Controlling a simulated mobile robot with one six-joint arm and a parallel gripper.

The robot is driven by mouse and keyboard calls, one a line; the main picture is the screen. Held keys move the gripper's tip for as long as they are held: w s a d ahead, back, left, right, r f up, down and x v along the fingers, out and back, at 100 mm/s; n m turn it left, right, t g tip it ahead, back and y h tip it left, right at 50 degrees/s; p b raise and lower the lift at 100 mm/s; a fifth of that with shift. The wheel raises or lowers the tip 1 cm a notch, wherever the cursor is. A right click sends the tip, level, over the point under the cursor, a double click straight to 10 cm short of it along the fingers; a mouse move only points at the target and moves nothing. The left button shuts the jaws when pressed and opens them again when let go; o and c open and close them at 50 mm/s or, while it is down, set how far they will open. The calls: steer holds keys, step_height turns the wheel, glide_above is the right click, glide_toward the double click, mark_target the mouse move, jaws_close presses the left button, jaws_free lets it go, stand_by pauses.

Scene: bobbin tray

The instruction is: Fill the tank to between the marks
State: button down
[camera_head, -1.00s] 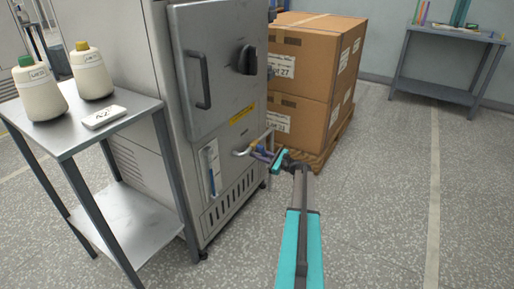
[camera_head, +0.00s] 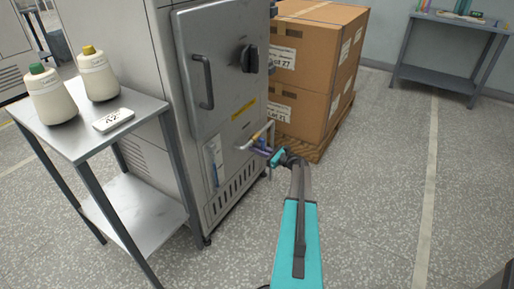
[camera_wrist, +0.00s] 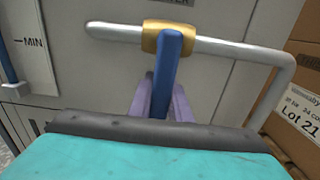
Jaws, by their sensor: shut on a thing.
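The tank is in a grey steel cabinet (camera_head: 222,55) with a handle and a black knob. A clear level gauge (camera_head: 213,165) is low on its front; the wrist view shows its strip (camera_wrist: 32,50) with a MIN mark. A grey pipe (camera_wrist: 225,48) runs out of the front and bends down at the right. It carries a brass valve (camera_wrist: 151,40) with a blue lever (camera_wrist: 168,70). My gripper (camera_wrist: 160,105) has its purple fingers shut on the blue lever; in the head view my gripper (camera_head: 268,152) is at the pipe.
Stacked cartons (camera_head: 307,70) on a pallet stand just right of the pipe. A steel side table (camera_head: 140,115) at left holds two yarn cones (camera_head: 97,76) and a white label block (camera_head: 113,120). Floor (camera_head: 370,190) to the right is clear. A workbench (camera_head: 450,55) stands at the back right.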

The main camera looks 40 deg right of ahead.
stand_by(0.3)
steer(key=c, duration=1.6)
jaws_free()
steer(key=shift+c, duration=0.2)
steer(key=p+v, duration=0.2)
steer(key=v, duration=1.1)
steer(key=shift+s, duration=0.4)
steer(key=shift+f, duration=0.1)
